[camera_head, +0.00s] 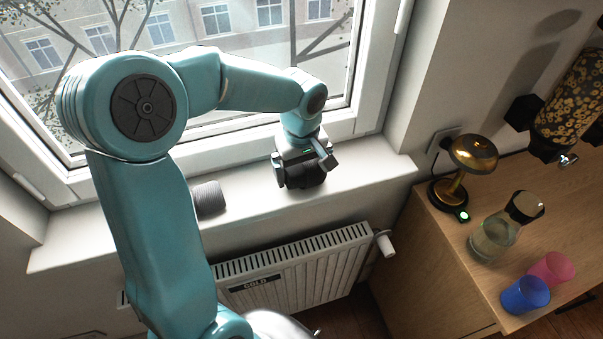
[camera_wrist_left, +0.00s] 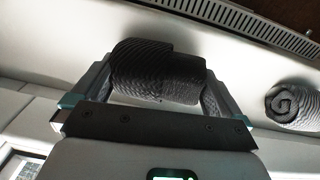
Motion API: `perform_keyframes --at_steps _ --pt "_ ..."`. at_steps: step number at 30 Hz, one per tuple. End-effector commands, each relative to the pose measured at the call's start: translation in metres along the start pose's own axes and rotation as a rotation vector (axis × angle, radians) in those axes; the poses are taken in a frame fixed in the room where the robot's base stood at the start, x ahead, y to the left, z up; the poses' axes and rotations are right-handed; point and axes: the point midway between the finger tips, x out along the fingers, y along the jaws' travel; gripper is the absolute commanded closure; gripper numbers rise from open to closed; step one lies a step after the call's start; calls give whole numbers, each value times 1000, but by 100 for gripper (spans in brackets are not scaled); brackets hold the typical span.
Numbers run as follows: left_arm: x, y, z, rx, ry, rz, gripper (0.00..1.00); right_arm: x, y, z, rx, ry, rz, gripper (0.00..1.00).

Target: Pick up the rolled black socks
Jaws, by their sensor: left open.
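The rolled black socks (camera_wrist_left: 158,72) lie on the white windowsill and show between the two fingers of my left gripper (camera_wrist_left: 158,88) in the wrist view. The fingers stand open, one on each side of the roll; I cannot tell whether they touch it. In the head view my left gripper (camera_head: 305,160) points down at the sill, with the dark roll (camera_head: 304,178) beneath and partly hidden by it. My right gripper is in neither view.
A grey rolled pair (camera_head: 209,197) lies on the windowsill (camera_head: 245,200) to the left. The window is just behind, and a radiator (camera_head: 295,270) is below. At right, a wooden counter (camera_head: 450,245) holds a brass lamp (camera_head: 474,154), a carafe (camera_head: 495,237), and blue (camera_head: 525,295) and pink (camera_head: 552,270) cups.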

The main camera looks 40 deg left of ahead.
Motion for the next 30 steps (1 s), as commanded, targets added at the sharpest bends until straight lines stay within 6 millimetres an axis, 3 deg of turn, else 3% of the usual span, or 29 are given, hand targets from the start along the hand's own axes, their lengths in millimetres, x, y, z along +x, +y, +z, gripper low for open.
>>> perform_keyframes --at_steps 1,6,8,9,10,23,30 --pt "16 -8 8 8 -29 -39 0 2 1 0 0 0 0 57" --pt "17 -8 8 7 -29 -39 0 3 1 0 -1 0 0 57" --pt "16 -7 8 6 -27 -37 17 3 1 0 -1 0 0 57" --pt "16 -7 7 6 -26 -35 30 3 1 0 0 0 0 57" --pt "16 -7 7 6 -26 -35 34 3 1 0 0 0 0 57" --pt "9 -5 6 6 -22 -28 35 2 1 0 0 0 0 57" --pt "-26 -3 5 6 -19 -23 35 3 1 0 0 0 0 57"
